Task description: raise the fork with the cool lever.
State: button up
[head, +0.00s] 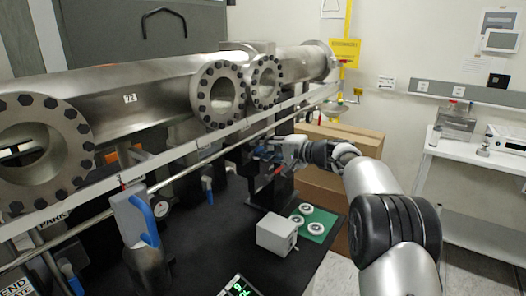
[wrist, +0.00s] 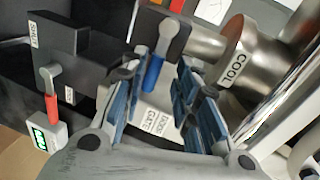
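In the wrist view, a metal cylinder (wrist: 245,45) carries a label reading COOL (wrist: 236,68). A lever with a dark bracket and a blue handle (wrist: 154,72) stands beside it. My gripper (wrist: 157,80) is open, with its blue-padded fingers on either side of the blue handle as seen here. I cannot tell whether either finger touches it. In the head view my gripper (head: 275,160) is beside the black post under the steel pipe, and the lever is too small to tell there. I cannot make out the fork in either view.
A dark block (wrist: 60,45) with a label and a red-handled lever (wrist: 52,105) stands left of my gripper. A large flanged steel pipe (head: 130,95) runs above. A grey box (head: 276,234) and a green plate (head: 314,224) with white rings lie on the black bench.

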jog(key=shift+o, duration=0.3)
jog(key=shift+s+d, duration=0.15)
jog(key=shift+d, duration=0.1)
jog(key=v, duration=1.1)
jog(key=shift+d, duration=0.2)
jog(key=shift+s+r, duration=0.15)
jog(key=shift+s, duration=0.05)
